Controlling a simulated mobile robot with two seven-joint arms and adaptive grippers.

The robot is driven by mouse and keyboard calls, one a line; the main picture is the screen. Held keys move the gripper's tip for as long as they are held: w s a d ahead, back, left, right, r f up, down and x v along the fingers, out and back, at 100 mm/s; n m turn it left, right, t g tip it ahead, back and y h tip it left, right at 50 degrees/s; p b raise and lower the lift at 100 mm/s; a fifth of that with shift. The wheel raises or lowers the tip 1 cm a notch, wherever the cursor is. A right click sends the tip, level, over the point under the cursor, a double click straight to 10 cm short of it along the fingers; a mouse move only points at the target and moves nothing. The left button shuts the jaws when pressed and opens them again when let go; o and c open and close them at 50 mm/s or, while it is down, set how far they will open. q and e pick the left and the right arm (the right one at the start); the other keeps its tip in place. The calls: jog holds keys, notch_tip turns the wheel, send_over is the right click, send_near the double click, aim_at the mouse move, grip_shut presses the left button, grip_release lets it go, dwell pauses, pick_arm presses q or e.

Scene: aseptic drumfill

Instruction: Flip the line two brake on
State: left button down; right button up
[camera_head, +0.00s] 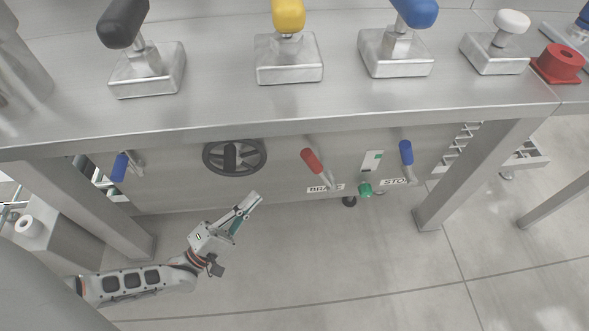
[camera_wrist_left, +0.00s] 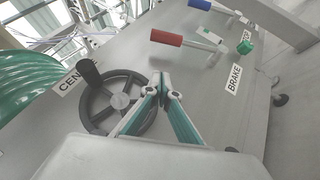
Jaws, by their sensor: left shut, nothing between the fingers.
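The brake lever with a red handle (camera_head: 312,161) is on the front panel under the steel bench, above a label reading BRAKE (camera_head: 325,188). In the left wrist view the red handle (camera_wrist_left: 166,38) is above and beyond my fingertips, with the BRAKE label (camera_wrist_left: 234,80) to its right. My left gripper (camera_head: 256,197) is shut and empty, below and left of the red lever and apart from it. In the left wrist view its fingertips (camera_wrist_left: 161,80) show in front of the right edge of the handwheel. My right gripper is not in view.
A black handwheel (camera_head: 234,157) is left of the brake lever. A green knob (camera_head: 365,190) and a blue-handled lever (camera_head: 406,153) by a partly visible STO label are right of it. Black, yellow, blue and white knobs stand on the bench top (camera_head: 220,105). A bench leg (camera_head: 470,180) bounds the right.

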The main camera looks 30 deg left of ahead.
aim_at(319, 168)
pick_arm(q)
jog(key=s+d+b+x, duration=0.1)
jog(key=d+x, duration=0.1)
jog(key=x, duration=1)
jog(key=shift+w+d+r, duration=0.3)
jog(key=shift+r, duration=0.2)
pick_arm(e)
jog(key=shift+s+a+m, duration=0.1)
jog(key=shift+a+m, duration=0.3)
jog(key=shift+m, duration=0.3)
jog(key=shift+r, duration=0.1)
